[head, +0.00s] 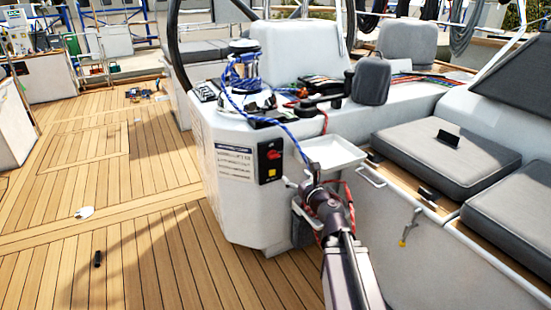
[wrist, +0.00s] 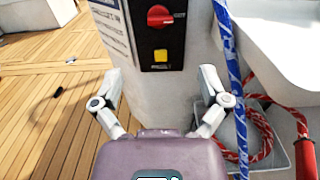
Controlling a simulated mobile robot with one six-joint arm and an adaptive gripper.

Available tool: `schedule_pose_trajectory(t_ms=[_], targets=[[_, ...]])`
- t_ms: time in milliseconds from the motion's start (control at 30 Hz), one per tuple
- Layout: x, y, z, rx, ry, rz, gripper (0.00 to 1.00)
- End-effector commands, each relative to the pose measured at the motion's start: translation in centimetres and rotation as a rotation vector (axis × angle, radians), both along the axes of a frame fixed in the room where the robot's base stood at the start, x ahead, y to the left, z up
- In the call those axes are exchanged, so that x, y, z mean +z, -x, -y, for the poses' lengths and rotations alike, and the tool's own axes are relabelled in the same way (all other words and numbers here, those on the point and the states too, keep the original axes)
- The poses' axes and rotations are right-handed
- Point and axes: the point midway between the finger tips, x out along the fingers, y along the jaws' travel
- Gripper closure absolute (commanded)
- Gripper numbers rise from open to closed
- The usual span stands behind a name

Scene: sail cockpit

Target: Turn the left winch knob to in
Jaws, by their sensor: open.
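The red rotary knob (head: 272,154) sits on a black panel (head: 265,165) on the white cockpit console's side face. In the wrist view the knob (wrist: 160,16) is at the top, its grip bar roughly horizontal, with white marks to its right too small to read. A yellow square button (wrist: 161,55) is below it. My gripper (wrist: 161,82) is open and empty, fingers spread either side of the panel's lower end in the picture, apart from the knob. In the head view my gripper (head: 302,178) is right of and below the knob.
A white tray (head: 336,153) juts out just right of my gripper. A blue rope (wrist: 235,90) hangs right of the fingers, with red rope (wrist: 262,135) beyond. A winch (head: 246,95) stands on the console top. Open teak deck (head: 150,235) lies left.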

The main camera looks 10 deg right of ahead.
Motion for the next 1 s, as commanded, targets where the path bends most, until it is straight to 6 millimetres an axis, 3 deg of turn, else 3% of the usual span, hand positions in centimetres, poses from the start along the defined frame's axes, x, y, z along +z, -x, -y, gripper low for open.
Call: schedule_pose_trajectory(t_ms=[267, 467, 1000], targets=[[0.0, -0.7, -0.2, 0.001, 0.002, 0.001, 0.06], [0.0, -2.4, -0.6, 0.001, 0.002, 0.001, 0.06], [0.0, -10.3, -2.8, 0.001, 0.002, 0.001, 0.06]])
